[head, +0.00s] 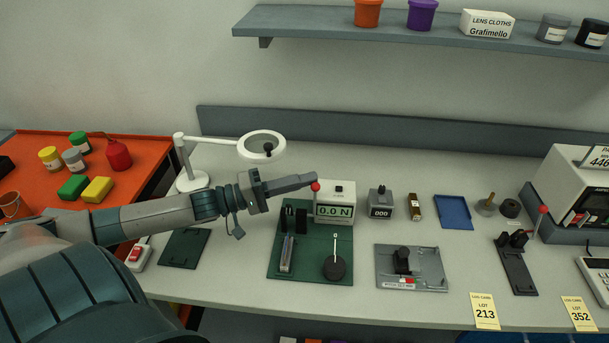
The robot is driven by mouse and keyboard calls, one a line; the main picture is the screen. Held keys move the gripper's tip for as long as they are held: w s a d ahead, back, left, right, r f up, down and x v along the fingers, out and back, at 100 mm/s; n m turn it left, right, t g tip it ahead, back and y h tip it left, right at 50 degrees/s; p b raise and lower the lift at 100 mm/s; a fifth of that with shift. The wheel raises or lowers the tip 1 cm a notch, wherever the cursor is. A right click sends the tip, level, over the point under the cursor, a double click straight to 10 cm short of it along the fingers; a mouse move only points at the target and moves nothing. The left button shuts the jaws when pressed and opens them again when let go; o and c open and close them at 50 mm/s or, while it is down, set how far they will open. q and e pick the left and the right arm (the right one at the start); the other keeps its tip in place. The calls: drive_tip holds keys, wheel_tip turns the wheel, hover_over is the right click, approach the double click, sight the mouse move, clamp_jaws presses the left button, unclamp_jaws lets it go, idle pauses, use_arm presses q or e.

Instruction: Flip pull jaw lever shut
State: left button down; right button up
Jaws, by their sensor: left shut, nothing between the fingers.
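The pull tester stands on a green base plate (272,262) with a white gauge box (335,203) reading 0.0 N. Black jaw blocks (288,218) stand at its left. A lever with a red knob (315,187) stands up in front of the gauge box's left edge. My left gripper (313,179) is shut and empty, reaching in from the left. Its tip is right at the red knob; I cannot tell if they touch. The lever's lower end is hard to make out. My right gripper is not in view.
A magnifier lamp (262,146) stands behind my left arm. A counter box (381,202) and blue tray (454,212) sit behind. A shelf (330,26) hangs above.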

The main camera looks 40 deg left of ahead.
use_arm(q)
drive_tip(key=s+m, duration=0.1)
drive_tip(key=d+m+h, duration=0.1)
drive_tip(key=s+m, duration=0.1)
drive_tip(key=shift+s+d+r+m, duration=0.1)
drive_tip(key=shift+s+d+m, duration=0.2)
drive_tip(key=shift+m, duration=0.1)
drive_tip(key=shift+s+d+f+m+h, duration=0.2)
drive_tip(key=shift+s+d+m+h, duration=0.25)
drive_tip(key=shift+s+m, duration=0.45)
drive_tip(key=shift+s+d+f+m+h, duration=0.3)
drive_tip(key=shift+s+m+h, duration=0.2)
drive_tip(key=shift+m, duration=0.65)
drive_tip(key=shift+s+d+f+m+h, duration=0.15)
drive_tip(key=shift+s+d+m+h, duration=0.4)
drive_tip(key=shift+m, duration=0.5)
drive_tip(key=shift+s, duration=0.1)
